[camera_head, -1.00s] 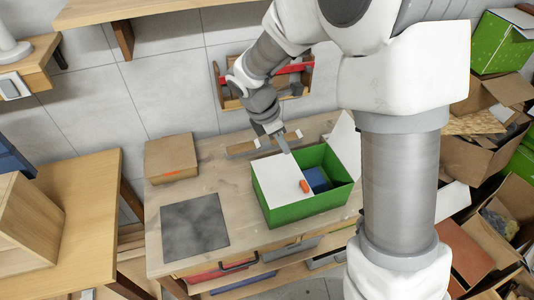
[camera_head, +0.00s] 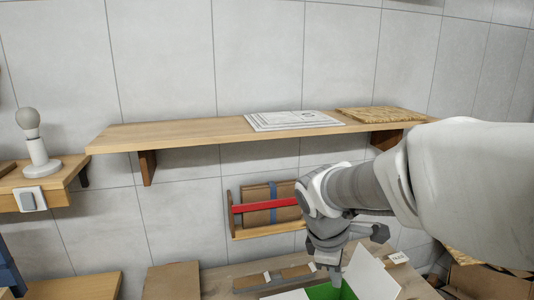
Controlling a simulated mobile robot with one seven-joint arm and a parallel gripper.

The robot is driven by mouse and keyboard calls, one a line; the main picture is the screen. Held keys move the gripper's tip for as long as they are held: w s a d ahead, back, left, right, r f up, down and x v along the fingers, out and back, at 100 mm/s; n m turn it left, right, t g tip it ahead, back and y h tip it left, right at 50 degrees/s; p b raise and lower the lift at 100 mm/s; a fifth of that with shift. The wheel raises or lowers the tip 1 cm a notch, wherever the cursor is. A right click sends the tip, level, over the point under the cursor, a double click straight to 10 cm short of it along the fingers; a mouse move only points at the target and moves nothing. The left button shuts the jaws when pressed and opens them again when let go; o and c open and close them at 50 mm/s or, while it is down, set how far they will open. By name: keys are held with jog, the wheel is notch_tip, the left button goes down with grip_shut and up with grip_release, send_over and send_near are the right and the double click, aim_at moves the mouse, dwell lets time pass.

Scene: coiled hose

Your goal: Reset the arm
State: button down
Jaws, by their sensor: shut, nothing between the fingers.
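My gripper (camera_head: 336,278) is low in the picture, pointing down at the end of my arm. It is shut with nothing held. It appears just above or beside the open green box (camera_head: 325,291), whose white flaps (camera_head: 368,275) stick up at the bottom edge. Only the top of the box shows, and its inside is cut off. I cannot tell whether the gripper touches the box.
A wooden wall shelf (camera_head: 215,132) holds papers (camera_head: 293,120) and a woven mat (camera_head: 380,114). Below it hangs a wooden rack with a red bar (camera_head: 265,205). The workbench (camera_head: 222,284) and a brown box (camera_head: 172,281) are at the bottom. A lamp (camera_head: 35,140) stands at left.

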jog(key=s+r+m+t+y+b, duration=0.3)
jog(key=s+m, duration=1)
jog(key=s, duration=0.1)
jog(key=shift+s+d+m, duration=0.15)
jog(key=shift+s+m, duration=0.05)
jog(key=shift+m, duration=0.1)
jog(key=shift+w, duration=0.1)
